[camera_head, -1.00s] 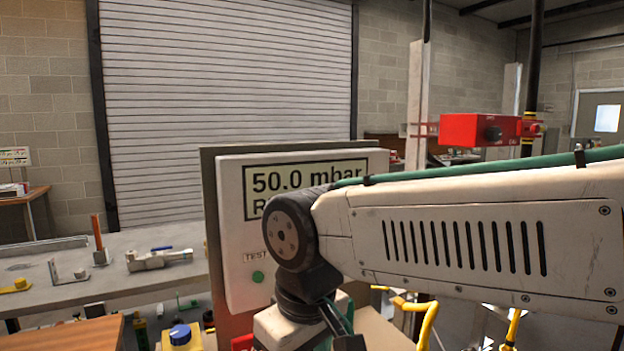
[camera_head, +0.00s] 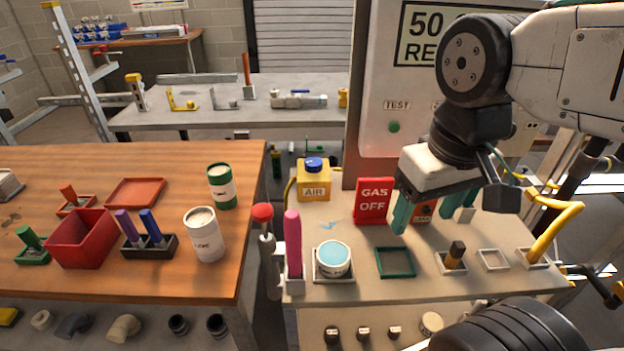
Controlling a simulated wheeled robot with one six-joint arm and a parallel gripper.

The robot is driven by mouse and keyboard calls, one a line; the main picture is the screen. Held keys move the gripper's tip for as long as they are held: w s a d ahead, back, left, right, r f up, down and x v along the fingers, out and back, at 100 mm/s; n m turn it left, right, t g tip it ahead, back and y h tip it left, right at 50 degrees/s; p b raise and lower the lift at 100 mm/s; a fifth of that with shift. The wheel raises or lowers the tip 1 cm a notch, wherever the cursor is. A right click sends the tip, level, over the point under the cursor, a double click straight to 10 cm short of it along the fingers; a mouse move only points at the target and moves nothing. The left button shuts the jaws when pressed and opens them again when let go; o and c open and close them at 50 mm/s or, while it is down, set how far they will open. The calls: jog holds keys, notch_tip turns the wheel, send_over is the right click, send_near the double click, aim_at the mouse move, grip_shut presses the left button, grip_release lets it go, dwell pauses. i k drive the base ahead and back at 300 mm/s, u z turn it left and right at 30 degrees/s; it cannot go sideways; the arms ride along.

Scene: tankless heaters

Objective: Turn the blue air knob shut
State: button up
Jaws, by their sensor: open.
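The blue air knob (camera_head: 314,163) sits on top of a yellow box marked AIR (camera_head: 314,184) at the back left of the light bench. My gripper (camera_head: 432,208) hangs to the right of the knob, in front of the grey panel. Its green fingers are apart and nothing shows between them that I can tell is held. The gripper is clear of the knob, with the red GAS OFF sign (camera_head: 373,200) between them. The knob's exact turn position is too small to tell.
A test panel (camera_head: 394,127) stands behind the bench. A pink upright tool (camera_head: 293,240), a tub with blue contents (camera_head: 333,259) and an empty green frame (camera_head: 395,262) are at the front. A yellow hose (camera_head: 555,232) curves at right. A wooden table (camera_head: 130,277) with containers is at left.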

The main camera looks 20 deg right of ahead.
aim_at(313, 165)
jog(key=z, duration=0.85)
jog(key=k, duration=0.9)
jog(key=u, duration=0.65)
jog(key=i, duration=1)
jog(key=z, duration=0.05)
